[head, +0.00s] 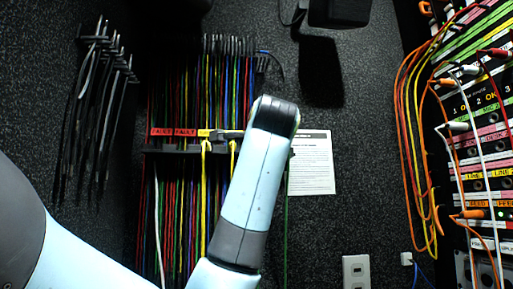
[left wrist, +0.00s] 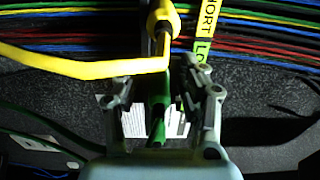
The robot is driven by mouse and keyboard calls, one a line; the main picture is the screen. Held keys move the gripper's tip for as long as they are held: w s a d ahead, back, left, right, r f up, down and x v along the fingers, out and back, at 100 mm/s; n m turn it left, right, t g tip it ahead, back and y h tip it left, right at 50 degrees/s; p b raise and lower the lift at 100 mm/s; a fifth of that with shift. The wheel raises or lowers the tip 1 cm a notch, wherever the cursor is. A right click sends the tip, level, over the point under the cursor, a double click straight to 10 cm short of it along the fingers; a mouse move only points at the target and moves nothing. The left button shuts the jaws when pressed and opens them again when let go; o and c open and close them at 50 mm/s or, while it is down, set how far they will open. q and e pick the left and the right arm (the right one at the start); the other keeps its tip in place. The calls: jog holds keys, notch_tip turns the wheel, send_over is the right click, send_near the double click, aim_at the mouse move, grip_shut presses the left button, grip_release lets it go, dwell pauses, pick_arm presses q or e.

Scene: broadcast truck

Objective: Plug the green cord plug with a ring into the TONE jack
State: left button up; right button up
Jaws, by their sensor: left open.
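In the left wrist view, a green plug (left wrist: 158,100) stands between the two fingers of my left gripper (left wrist: 160,95). The fingers are open, with a finger on each side of it. Whether they touch it I cannot tell, and I cannot make out a ring on it. In the head view my left arm hides the gripper and the plug. A green cord (head: 286,225) hangs beside the arm, below the rack. The jack panel (head: 485,150) is at the right edge; I cannot read a TONE label there. My right gripper is not in view.
A yellow plug (left wrist: 162,18) with its yellow cord crosses close above the fingers. A cord rack (head: 175,148) holds many colored cords. Orange and yellow cords (head: 405,130) loop beside the panel. Black cords (head: 100,100) hang at left. A white sheet (head: 315,165) is on the dark wall.

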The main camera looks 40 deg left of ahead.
pick_arm(q)
jog(key=c, duration=0.4)
jog(key=shift+r, duration=0.15)
grip_shut()
jog(key=shift+o, duration=1.9)
grip_release()
jog(key=o, duration=0.7)
jog(key=shift+c, duration=0.2)
jog(key=shift+o, duration=0.5)
